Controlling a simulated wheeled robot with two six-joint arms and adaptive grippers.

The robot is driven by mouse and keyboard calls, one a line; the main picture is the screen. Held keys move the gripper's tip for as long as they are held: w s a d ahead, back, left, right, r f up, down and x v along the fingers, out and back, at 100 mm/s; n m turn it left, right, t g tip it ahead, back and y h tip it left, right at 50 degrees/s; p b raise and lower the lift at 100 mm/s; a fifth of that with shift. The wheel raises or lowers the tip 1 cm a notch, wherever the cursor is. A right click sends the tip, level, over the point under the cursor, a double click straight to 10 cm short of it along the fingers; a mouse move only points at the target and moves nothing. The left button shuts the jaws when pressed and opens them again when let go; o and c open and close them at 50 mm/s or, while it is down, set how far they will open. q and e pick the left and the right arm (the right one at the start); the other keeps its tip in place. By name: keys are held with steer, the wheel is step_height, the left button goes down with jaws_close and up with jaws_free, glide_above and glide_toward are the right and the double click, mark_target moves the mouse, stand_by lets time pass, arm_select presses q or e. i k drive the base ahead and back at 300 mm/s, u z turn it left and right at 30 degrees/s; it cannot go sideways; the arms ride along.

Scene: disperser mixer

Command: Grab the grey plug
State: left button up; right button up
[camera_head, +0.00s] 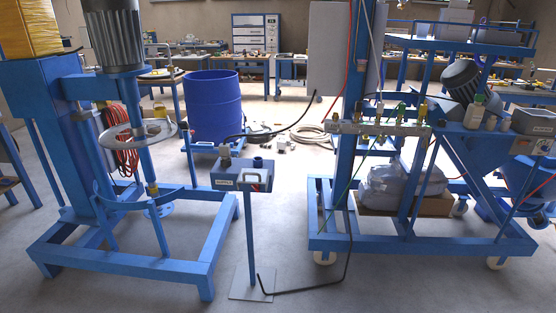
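A small grey plug (224,153) appears to stand upright on the left part of the control box (226,178), with a black cable leading from it. The cable rises to the right towards the blue frame. I cannot tell how firmly the plug sits in the box. A dark blue round part (259,165) stands on the right part of the same box. Neither of my grippers is in the head view.
The box stands on a thin blue post with a flat base plate (251,284). A blue mixer frame (140,262) is at left and a wheeled blue frame (420,243) at right. A blue drum (212,105) stands behind. A black cable loops across the floor.

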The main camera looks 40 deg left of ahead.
mark_target(224, 151)
steer(key=z, duration=0.3)
steer(key=i, duration=0.95)
steer(key=u, duration=0.5)
steer(key=i, duration=0.8)
steer(key=u, duration=0.85)
